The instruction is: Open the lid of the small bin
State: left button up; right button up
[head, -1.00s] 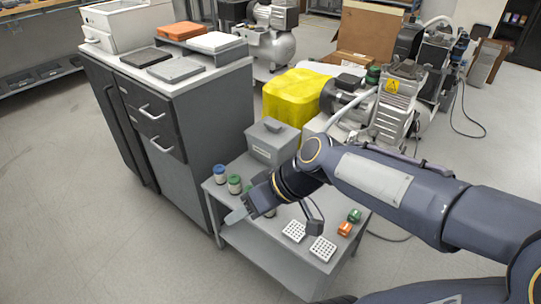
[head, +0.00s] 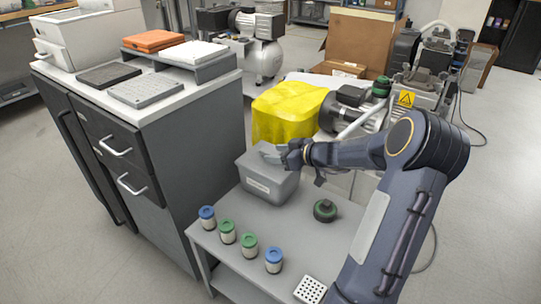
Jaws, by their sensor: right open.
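The small bin (head: 267,182) is a grey box with a pale label on its front. It stands at the far end of the low grey table. My right gripper (head: 268,151) is at the top of the bin, reaching in from the right, with its jaws open. The fingers cover part of the bin's top, and I cannot tell whether they touch the lid. The lid appears down on the bin. My left gripper is not in view.
Several jars with blue and green caps (head: 249,246) line the low table's left edge. A round dark green part (head: 325,210) and a white rack (head: 310,290) are also there.

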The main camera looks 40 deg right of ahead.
jog(key=shift+x, duration=1.45)
grip_shut()
